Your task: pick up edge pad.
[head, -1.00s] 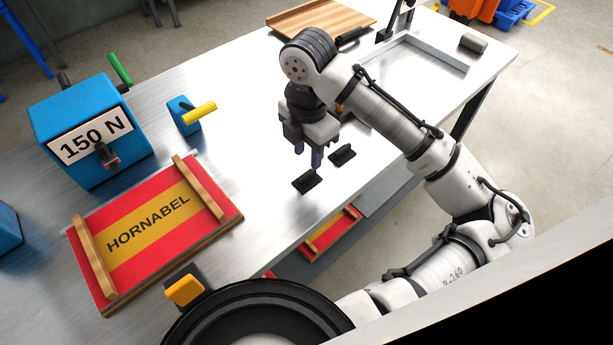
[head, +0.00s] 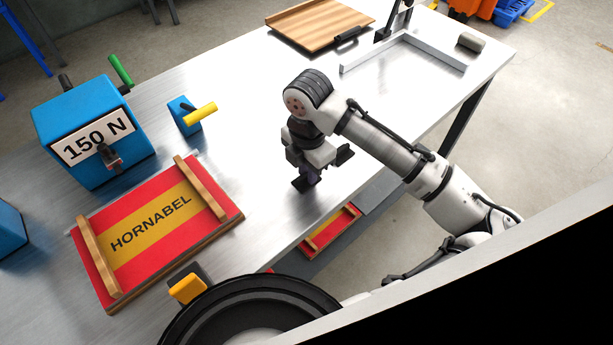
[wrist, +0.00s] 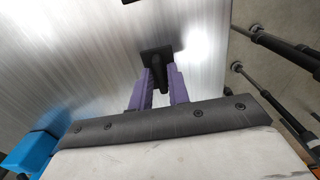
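A small black edge pad (head: 300,186) lies on the steel table under my gripper (head: 309,178), near the table's front edge. In the wrist view the edge pad (wrist: 152,53) shows as a dark square plate with a stem pointing towards me. The two purple fingers of my gripper (wrist: 161,72) stand on either side of that stem. They look apart, with a narrow gap showing beside the stem; contact is hard to make out.
A red and yellow HORNABEL plate (head: 150,222) with wooden bars lies at left. A blue 150 N box (head: 75,112) and a blue block with a yellow handle (head: 188,122) stand behind it. A wooden board (head: 320,22) lies at the back. The table's middle is clear.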

